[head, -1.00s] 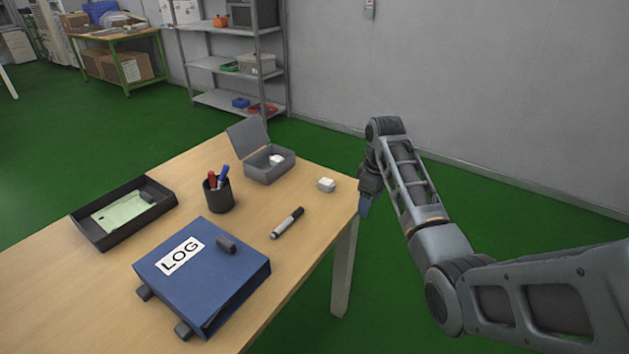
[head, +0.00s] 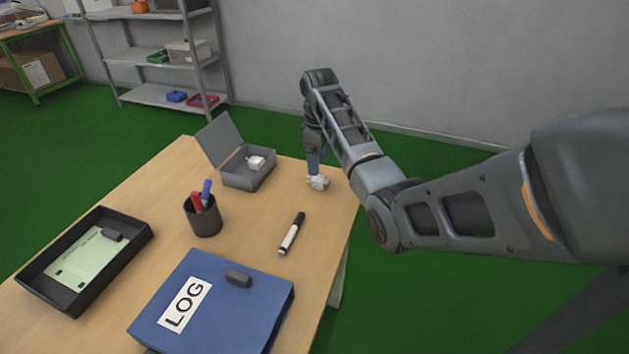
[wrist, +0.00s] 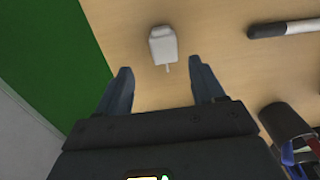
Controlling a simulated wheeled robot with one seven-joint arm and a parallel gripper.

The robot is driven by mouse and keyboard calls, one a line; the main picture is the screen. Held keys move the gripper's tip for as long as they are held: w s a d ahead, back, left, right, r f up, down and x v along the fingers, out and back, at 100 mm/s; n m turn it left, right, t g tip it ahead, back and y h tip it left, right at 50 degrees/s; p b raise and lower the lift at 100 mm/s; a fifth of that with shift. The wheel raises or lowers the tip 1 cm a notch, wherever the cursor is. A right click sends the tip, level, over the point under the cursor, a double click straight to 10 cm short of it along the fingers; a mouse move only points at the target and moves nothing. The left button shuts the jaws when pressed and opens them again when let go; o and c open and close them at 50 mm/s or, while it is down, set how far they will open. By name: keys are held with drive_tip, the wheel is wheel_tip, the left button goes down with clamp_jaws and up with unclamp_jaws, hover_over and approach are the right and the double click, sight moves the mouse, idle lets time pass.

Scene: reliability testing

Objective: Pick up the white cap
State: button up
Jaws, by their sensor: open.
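A small white cap (head: 318,183) lies on the wooden table near its far right edge, to the right of the grey box. In the wrist view the cap (wrist: 163,44) lies just ahead of the fingertips, roughly centred between them, with a thin pale stub toward my gripper. My gripper (head: 314,168) points down above the cap, partly covering it in the head view. In the wrist view its two dark fingers (wrist: 162,82) are apart with only bare table between them. I cannot tell the exact height left above the cap.
An open grey box (head: 240,182) holding another white piece stands left of my gripper. A black and white marker (head: 291,234), a pen cup (head: 203,217), a blue LOG binder (head: 240,300) and a black tray (head: 30,277) are also on the table.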

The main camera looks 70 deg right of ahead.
sight(318, 178)
drive_tip(key=f, duration=0.6)
drive_tip(key=shift+a, duration=0.35)
drive_tip(key=shift+s, duration=0.1)
drive_tip(key=c, duration=1.1)
